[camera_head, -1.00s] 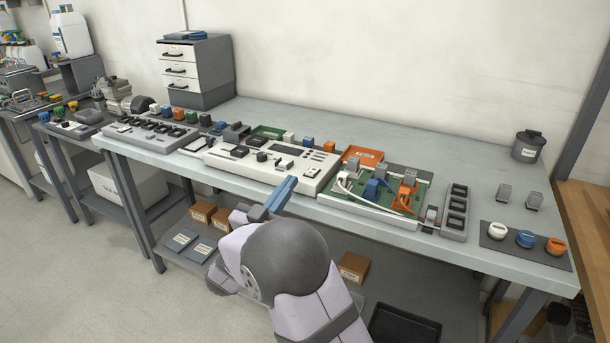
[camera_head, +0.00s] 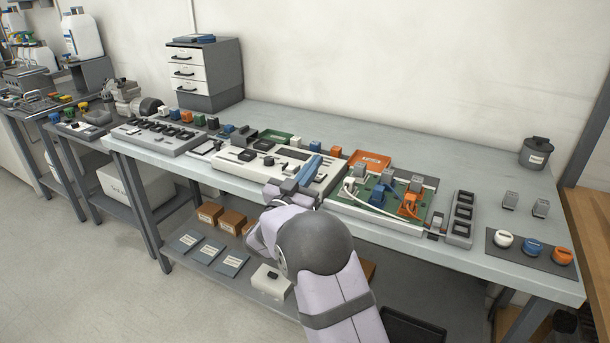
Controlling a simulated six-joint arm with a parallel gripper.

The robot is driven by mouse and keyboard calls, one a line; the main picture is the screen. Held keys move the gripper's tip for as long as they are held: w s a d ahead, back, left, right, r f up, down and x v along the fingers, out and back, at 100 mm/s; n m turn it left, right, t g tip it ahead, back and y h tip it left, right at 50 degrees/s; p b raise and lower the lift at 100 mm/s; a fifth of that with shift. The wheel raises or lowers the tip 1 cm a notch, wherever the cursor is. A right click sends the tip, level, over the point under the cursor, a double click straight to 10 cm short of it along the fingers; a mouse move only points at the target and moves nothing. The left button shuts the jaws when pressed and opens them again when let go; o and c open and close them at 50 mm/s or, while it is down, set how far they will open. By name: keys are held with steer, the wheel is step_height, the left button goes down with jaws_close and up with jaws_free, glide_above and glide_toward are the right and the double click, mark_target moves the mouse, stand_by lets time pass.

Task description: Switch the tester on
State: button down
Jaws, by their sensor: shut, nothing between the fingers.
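The tester looks to be the white flat unit (camera_head: 230,173) in the middle of the bench, with dark sockets and a dark display strip on top. Its power switch cannot be made out at this size. My gripper (camera_head: 313,160) has blue fingers, shut together and empty. I cannot tell whether the fingertips touch the surface.
A green board (camera_head: 381,196) with orange and white cables lies right of my gripper, beside a grey socket strip (camera_head: 461,215). A dark mat (camera_head: 510,246) with three round knobs is farther right. A drawer cabinet (camera_head: 203,75) stands at the back left.

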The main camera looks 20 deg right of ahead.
mark_target(312, 186)
steer(key=shift+s+a+f, duration=0.15)
steer(key=shift+a+f, duration=0.05)
steer(key=shift+f, duration=0.8)
steer(key=shift+s+a+f, duration=0.1)
steer(key=shift+a+f, duration=0.05)
steer(key=shift+f, duration=0.85)
steer(key=shift+f+b, duration=0.45)
steer(key=shift+f, duration=0.05)
steer(key=shift+r, duration=0.1)
steer(key=shift+r+p, duration=0.5)
steer(key=shift+p, duration=0.05)
steer(key=r+p, duration=0.1)
steer(key=r, duration=0.1)
steer(key=r+p, duration=0.1)
steer(key=r, duration=0.1)
steer(key=shift+s+a+p, duration=0.2)
steer(key=shift+s+p, duration=0.05)
steer(key=shift+p, duration=0.05)
steer(key=s+a+f+b, duration=0.2)
steer(key=s+a+f, duration=0.3)
steer(key=s+a, duration=0.1)
steer(key=shift+s+a, duration=0.15)
steer(key=shift+a, duration=0.05)
steer(key=shift+f, duration=0.1)
